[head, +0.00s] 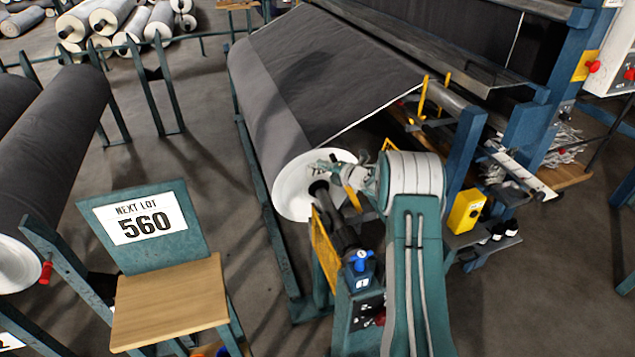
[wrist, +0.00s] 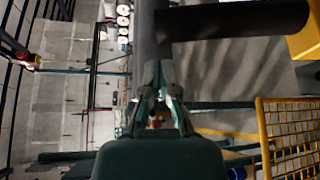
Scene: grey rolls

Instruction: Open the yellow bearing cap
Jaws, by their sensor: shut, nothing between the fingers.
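A yellow piece (head: 352,197), which looks like the bearing cap, stands beside the dark shaft end (head: 318,190) of the big grey roll. My arm partly hides it, and I cannot tell whether it is closed or raised. In the wrist view a yellow block (wrist: 306,38) sits at the upper right, at the end of a dark shaft (wrist: 235,20). My gripper (head: 324,168) is in front of the roll's white end face (head: 290,190), near the yellow piece. In the wrist view my gripper (wrist: 158,75) is shut and empty, apart from the yellow block.
A yellow mesh guard (head: 324,248) stands below the shaft; it also shows in the wrist view (wrist: 290,135). A post with a blue knob (head: 360,260) is close to my arm. A yellow box (head: 466,211) is at the right.

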